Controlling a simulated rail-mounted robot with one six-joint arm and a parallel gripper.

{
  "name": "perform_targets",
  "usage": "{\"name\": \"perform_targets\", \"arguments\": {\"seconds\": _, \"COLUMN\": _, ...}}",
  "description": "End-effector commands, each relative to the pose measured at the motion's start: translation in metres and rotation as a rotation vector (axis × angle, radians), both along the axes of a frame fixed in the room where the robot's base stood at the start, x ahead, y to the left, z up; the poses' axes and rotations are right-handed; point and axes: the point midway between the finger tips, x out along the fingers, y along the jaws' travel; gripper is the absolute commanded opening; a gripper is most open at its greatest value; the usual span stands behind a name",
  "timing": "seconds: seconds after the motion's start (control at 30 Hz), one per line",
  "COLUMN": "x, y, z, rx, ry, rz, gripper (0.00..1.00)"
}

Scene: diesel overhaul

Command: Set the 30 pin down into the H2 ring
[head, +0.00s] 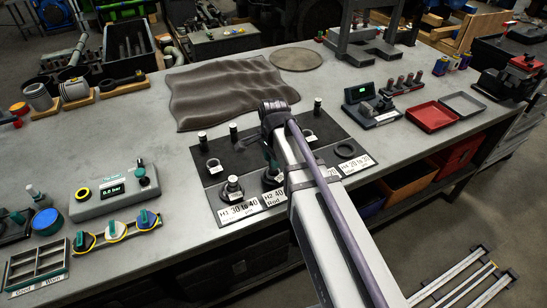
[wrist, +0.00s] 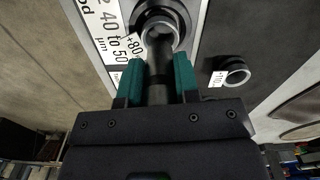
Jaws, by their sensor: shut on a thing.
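My gripper (wrist: 160,75) has its two green fingers shut on a dark, slim pin (wrist: 158,66). The pin's far end overlaps the opening of the H2 ring (wrist: 182,18) in the wrist view. A bright metal rim and a "+80" tag show there; I cannot tell how deep the pin sits. The H2 label (wrist: 112,30) reads 40 to 50. In the head view my gripper (head: 270,150) is above the H2 place, and the arm hides most of the pin. The H2 ring (head: 272,180) is partly visible there.
The H1 place at left holds a ring with a pin-like part (head: 233,184). Several white-topped pins stand on the dark mat (head: 255,150). A small tagged bush (wrist: 236,70) lies right of my fingers. A wrinkled cloth (head: 225,88) lies behind; a red tray (head: 432,117) stands right.

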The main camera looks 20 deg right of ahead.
Motion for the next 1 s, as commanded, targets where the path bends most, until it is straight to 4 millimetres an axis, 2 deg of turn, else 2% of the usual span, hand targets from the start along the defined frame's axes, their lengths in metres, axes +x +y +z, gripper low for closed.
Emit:
{"name": "perform_targets", "arguments": {"seconds": 0.03, "x": 0.0, "y": 0.0, "z": -0.01, "rx": 0.0, "ry": 0.0, "rz": 0.0, "gripper": 0.0}}
{"name": "perform_targets", "arguments": {"seconds": 0.4, "x": 0.0, "y": 0.0, "z": -0.042, "rx": 0.0, "ry": 0.0, "rz": 0.0, "gripper": 0.0}}
{"name": "perform_targets", "arguments": {"seconds": 1.0, "x": -0.004, "y": 0.0, "z": -0.051, "rx": 0.0, "ry": 0.005, "rz": 0.0, "gripper": 0.0}}
